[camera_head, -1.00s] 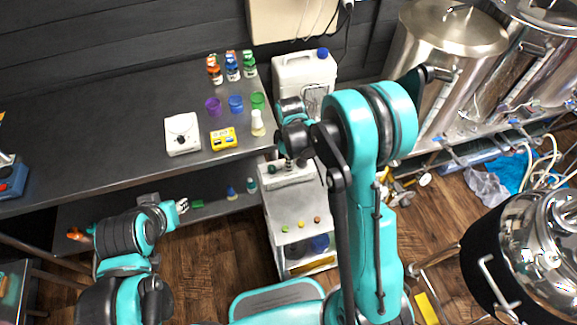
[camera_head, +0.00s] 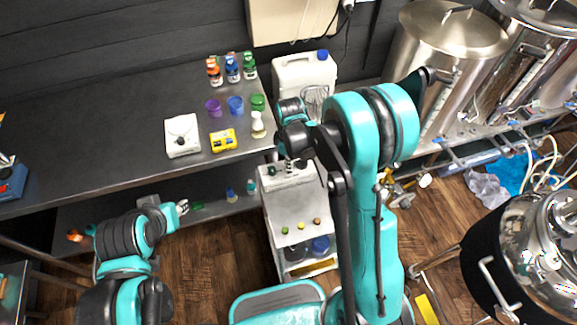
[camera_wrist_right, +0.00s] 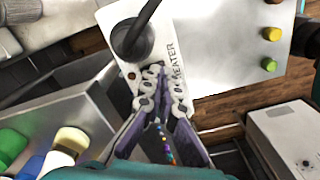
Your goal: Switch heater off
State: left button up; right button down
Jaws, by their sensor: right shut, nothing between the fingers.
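The heater control (camera_head: 289,177) is a white box on top of the white cart in the head view. In the right wrist view, its panel (camera_wrist_right: 201,73) bears the word HEATER and a round black switch (camera_wrist_right: 130,40) with a black lever pointing up and right. My right gripper (camera_wrist_right: 159,72) is shut and empty, its tips over the panel just below the switch; I cannot tell whether they touch. In the head view, the right gripper (camera_head: 292,163) is partly hidden by its arm. My left gripper (camera_head: 182,207) is low at the left, too small to read.
The cart top (camera_head: 300,208) carries small coloured buttons. The dark bench (camera_head: 100,150) beside it holds a white device (camera_head: 182,136), a yellow device (camera_head: 223,141), cups and bottles. A white canister (camera_head: 303,72) stands behind. Steel tanks (camera_head: 450,55) stand at the right.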

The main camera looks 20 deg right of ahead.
jog(key=shift+r+p, duration=1.7)
jog(key=shift+r, duration=1.25)
jog(key=s+d+r+m+t+b, duration=0.25)
jog(key=s+r+m+b, duration=0.2)
jog(key=s+r, duration=0.3)
jog(key=s+m+t+b, duration=0.4)
jog(key=s+m, duration=0.4)
jog(key=s, duration=0.1)
jog(key=shift+s+d+r, duration=0.15)
jog(key=shift+s+r, duration=0.1)
jog(key=shift+r, duration=0.1)
jog(key=shift+t, duration=0.25)
